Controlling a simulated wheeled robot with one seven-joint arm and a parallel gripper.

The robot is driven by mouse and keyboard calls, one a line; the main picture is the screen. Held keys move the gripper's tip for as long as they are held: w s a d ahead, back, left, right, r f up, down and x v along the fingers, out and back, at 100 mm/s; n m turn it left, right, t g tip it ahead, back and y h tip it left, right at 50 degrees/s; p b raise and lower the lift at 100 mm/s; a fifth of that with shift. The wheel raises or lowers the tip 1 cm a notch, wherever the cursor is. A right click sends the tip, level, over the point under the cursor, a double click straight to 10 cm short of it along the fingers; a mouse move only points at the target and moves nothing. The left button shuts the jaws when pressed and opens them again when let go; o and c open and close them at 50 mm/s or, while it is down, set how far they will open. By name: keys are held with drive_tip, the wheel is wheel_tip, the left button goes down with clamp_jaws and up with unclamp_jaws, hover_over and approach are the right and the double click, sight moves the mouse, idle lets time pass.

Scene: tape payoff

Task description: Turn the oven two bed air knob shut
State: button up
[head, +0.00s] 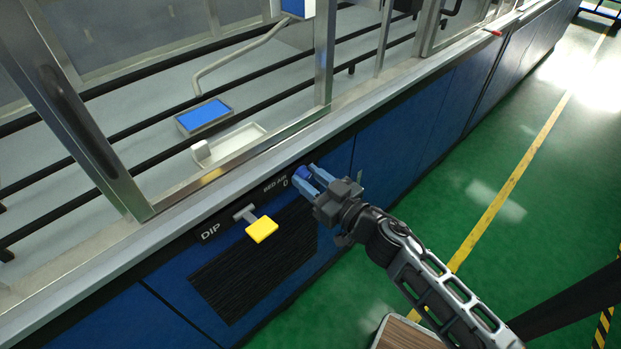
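The bed air knob (302,173) is a small dark blue knob on the dark strip along the machine's front, just right of the "BED AIR" lettering and a "0" mark. My gripper (309,176) reaches it from the lower right, with its two light blue fingers apart and their tips at the knob, one on each side. The fingers hide part of the knob, so its pointer and setting do not show. I cannot tell whether the fingers press on it or only stand around it.
A yellow-ended lever (262,229) sticks out beside the "DIP" label, left of my gripper. A black ribbed grille (255,265) lies below. Above are a metal ledge, a white tray (228,146) and a blue-topped box (205,116). Green floor (520,200) is clear at right.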

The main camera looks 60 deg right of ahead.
drive_tip(key=c, duration=0.5)
drive_tip(key=shift+n, duration=0.4)
drive_tip(key=n, duration=0.3)
drive_tip(key=shift+a, duration=0.1)
drive_tip(key=n+b, duration=0.1)
drive_tip(key=n, duration=0.2)
drive_tip(key=shift+f+n, duration=0.1)
drive_tip(key=shift+n, duration=0.2)
drive_tip(key=n+b, duration=0.1)
drive_tip(key=n, duration=0.4)
drive_tip(key=shift+n, duration=0.3)
drive_tip(key=n+b, duration=0.1)
drive_tip(key=n, duration=0.3)
drive_tip(key=shift+a+n, duration=0.1)
drive_tip(key=shift+n, duration=0.3)
